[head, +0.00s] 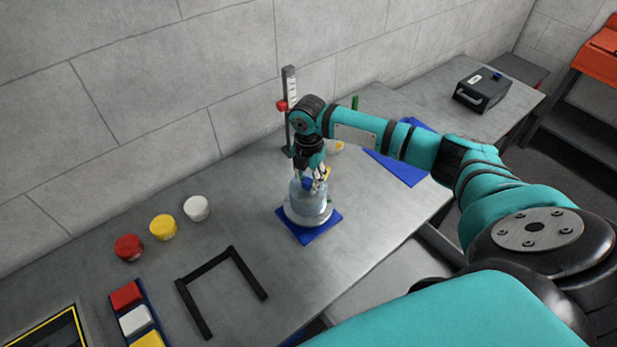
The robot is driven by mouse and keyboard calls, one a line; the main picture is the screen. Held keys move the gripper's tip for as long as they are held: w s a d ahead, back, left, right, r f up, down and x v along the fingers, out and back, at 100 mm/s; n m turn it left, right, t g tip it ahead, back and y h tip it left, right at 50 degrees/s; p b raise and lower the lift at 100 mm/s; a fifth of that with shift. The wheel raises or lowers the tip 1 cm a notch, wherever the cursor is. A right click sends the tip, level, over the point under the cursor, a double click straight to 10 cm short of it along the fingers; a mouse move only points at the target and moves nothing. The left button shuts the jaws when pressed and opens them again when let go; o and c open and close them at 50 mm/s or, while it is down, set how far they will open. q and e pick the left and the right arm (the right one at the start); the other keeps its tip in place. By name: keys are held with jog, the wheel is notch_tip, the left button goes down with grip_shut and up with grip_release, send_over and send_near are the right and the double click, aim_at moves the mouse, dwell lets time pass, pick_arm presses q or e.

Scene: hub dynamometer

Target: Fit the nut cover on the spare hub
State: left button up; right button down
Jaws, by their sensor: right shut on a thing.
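The nut cover (303,201) looks like a clear, bluish dome with a blue knob on top. It stands upright over the spare hub, whose pale round rim (312,222) shows low down, on a blue mat (306,238). I cannot tell whether the cover is fully seated or slightly above the hub. My right gripper (314,184) points down from above and is shut on the nut cover at its top. The fingers partly hide the knob. My left gripper is not in view.
Red (128,247), yellow (163,228) and white (197,208) round caps stand along the wall. A black U-shaped frame (232,255) lies at front left, near a tray of coloured blocks (134,319). An upright scale (288,110) stands behind. A dark box (482,91) is at far right.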

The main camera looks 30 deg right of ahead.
jog(key=shift+f, duration=0.55)
jog(key=c, duration=1.3)
grip_release()
jog(key=shift+r, duration=0.1)
notch_tip(320, 180, up, 3)
jog(key=shift+f+p, duration=0.1)
jog(key=shift+p, duration=1.15)
jog(key=shift+r+p, duration=0.85)
jog(key=shift+r, duration=3.2)
